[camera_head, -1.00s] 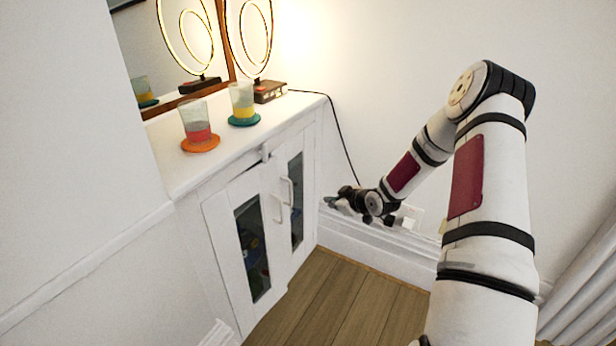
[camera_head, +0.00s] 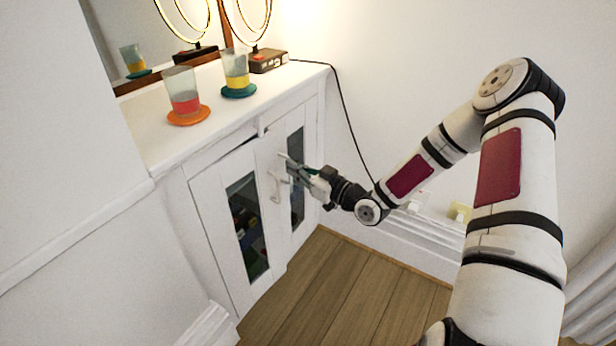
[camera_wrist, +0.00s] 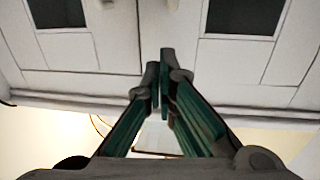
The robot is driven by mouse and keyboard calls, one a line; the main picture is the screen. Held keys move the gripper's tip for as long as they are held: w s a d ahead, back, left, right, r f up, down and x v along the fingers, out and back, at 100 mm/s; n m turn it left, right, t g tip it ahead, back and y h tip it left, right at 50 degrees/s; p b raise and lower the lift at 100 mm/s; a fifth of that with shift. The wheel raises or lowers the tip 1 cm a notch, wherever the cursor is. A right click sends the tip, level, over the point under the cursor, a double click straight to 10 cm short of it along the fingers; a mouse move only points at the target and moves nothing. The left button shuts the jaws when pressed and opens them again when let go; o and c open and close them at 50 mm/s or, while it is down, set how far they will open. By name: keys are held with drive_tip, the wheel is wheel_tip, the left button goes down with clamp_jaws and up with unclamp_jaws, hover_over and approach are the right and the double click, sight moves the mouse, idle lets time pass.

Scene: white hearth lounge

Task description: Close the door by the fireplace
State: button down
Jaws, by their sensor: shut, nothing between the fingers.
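A white cabinet has two doors with dark glass panes. The left door (camera_head: 208,206) stands slightly ajar, with a dark gap along its top edge. The right door (camera_head: 311,203) looks flush or nearly so. Pale bar handles (camera_head: 275,187) sit near where the doors meet. My gripper (camera_head: 284,163) is shut and empty in front of the right door, close to the handles; I cannot tell whether it touches. In the wrist view the green-sided fingers (camera_wrist: 161,80) point at the white door fronts, with dark panes on both sides.
The cabinet top (camera_head: 150,135) bears a red-filled glass (camera_head: 183,92) on an orange coaster, a yellow-filled glass (camera_head: 236,68) on a teal coaster, and a ring lamp (camera_head: 268,61). Its black cord (camera_head: 345,115) hangs behind my arm. The wooden floor (camera_head: 330,285) in front is clear.

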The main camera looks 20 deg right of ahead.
sight(270, 154)
drive_tip(key=b+x, duration=0.1)
drive_tip(key=x, duration=0.5)
drive_tip(key=shift+w+a+b, duration=0.25)
drive_tip(key=shift+w+b, duration=0.05)
drive_tip(key=shift+w, duration=0.1)
drive_tip(key=b+x, duration=0.1)
drive_tip(key=x, duration=0.2)
drive_tip(key=shift+f+b, duration=0.15)
drive_tip(key=shift+b, duration=0.15)
drive_tip(key=shift+w+r, duration=0.2)
